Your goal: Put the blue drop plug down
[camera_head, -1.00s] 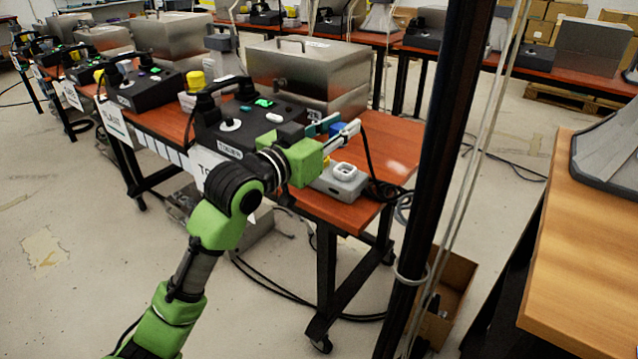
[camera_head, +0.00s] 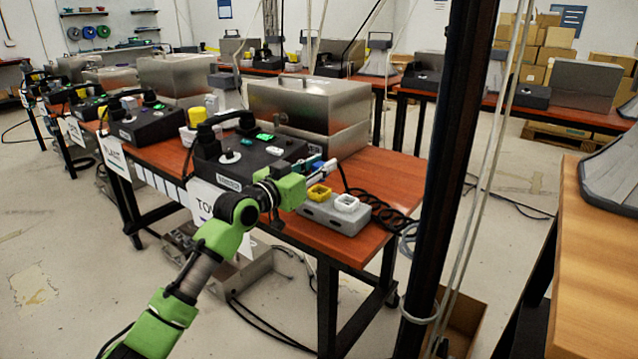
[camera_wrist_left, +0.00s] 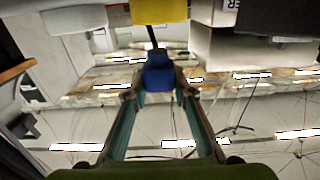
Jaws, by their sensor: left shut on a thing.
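The blue drop plug (camera_wrist_left: 158,75) is between the two fingertips of my left gripper (camera_wrist_left: 157,92) in the left wrist view. In the head view the left gripper (camera_head: 322,168) is shut on it, and only a little blue shows behind the fingers. The gripper is above the table, just behind and above a grey box (camera_head: 324,214) with a yellow socket (camera_head: 319,192) and a white socket (camera_head: 346,203). I cannot tell whether the plug touches anything. My right gripper is not in view.
A black phone console (camera_head: 245,160) with green lights and a metal case (camera_head: 308,105) stand on the red-brown table (camera_head: 385,175). A coiled black cable (camera_head: 375,208) lies right of the grey box. A dark post (camera_head: 455,160) rises in front of the table's right side.

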